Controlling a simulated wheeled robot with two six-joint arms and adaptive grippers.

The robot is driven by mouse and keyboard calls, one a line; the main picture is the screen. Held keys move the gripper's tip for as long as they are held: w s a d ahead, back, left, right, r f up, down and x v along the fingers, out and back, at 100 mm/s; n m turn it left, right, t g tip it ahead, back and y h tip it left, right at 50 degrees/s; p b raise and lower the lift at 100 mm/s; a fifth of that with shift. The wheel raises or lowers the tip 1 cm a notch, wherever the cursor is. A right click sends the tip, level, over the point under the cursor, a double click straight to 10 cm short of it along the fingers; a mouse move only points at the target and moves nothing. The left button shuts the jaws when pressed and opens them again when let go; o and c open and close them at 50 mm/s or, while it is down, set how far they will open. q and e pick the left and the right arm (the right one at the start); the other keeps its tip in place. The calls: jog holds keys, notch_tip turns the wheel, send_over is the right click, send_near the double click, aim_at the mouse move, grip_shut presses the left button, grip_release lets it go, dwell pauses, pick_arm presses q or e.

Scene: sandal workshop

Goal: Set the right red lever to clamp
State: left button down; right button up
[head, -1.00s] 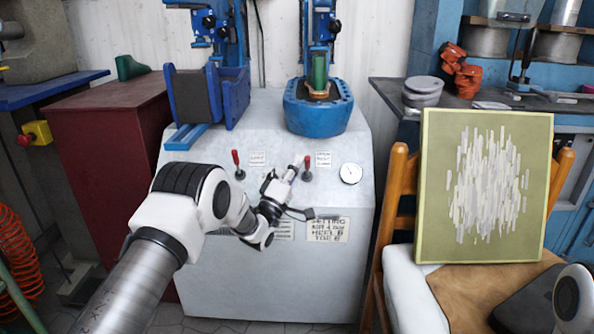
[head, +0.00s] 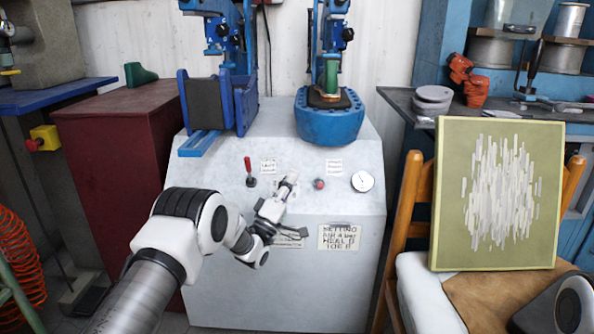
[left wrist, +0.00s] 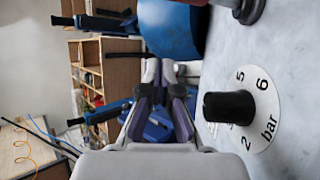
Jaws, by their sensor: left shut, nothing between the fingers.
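The right red lever (head: 319,184) is on the sloped front of the grey-white machine (head: 225,185). It shows as a short red end pointing out towards me. The left red lever (head: 250,172) stands upright. My left gripper (head: 290,182) is shut and empty, close to the panel, between the two levers and apart from the right one. In the left wrist view its fingers (left wrist: 160,92) are together with nothing between them. A dark red part on a grey base shows cut off at that view's top edge; I cannot tell which lever it is. My right gripper is out of view.
A round gauge (head: 362,181) sits right of the right lever; the left wrist view shows a dial marked "bar" (left wrist: 268,105). Blue presses stand on the machine. A chair bearing a framed picture (head: 497,195) stands close on the right, a dark red cabinet (head: 118,140) on the left.

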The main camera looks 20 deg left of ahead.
pick_arm(q)
jog(key=s+a+f+p, duration=0.1)
jog(key=s+f, duration=0.2)
jog(key=f, duration=0.2)
jog(key=shift+a+f, duration=0.2)
jog(key=shift+f, duration=0.05)
jog(key=shift+s, duration=0.1)
jog(key=s+d+f+g+y, duration=0.25)
jog(key=s+f+g, duration=0.45)
jog(key=f, duration=0.5)
jog(key=s+d+f+g+y, duration=0.2)
jog(key=s+f+g+y, duration=0.15)
jog(key=s+f, duration=0.75)
jog(key=s+f+m+g+y, duration=0.1)
jog(key=s+f+m+g, duration=0.3)
jog(key=s, duration=0.7)
jog(key=s+a+f+m+g, duration=0.1)
jog(key=s+f+m+g, duration=0.1)
jog(key=s+g, duration=0.6)
jog(key=s+f+m+g+y, duration=0.1)
jog(key=s+f+m+g, duration=0.25)
jog(key=s, duration=0.95)
notch_tip(320, 180, up, 34)
jog(key=t+p, duration=0.1)
jog(key=p, duration=3.3)
jog(key=shift+w+a, duration=0.2)
jog(key=shift+w, duration=0.15)
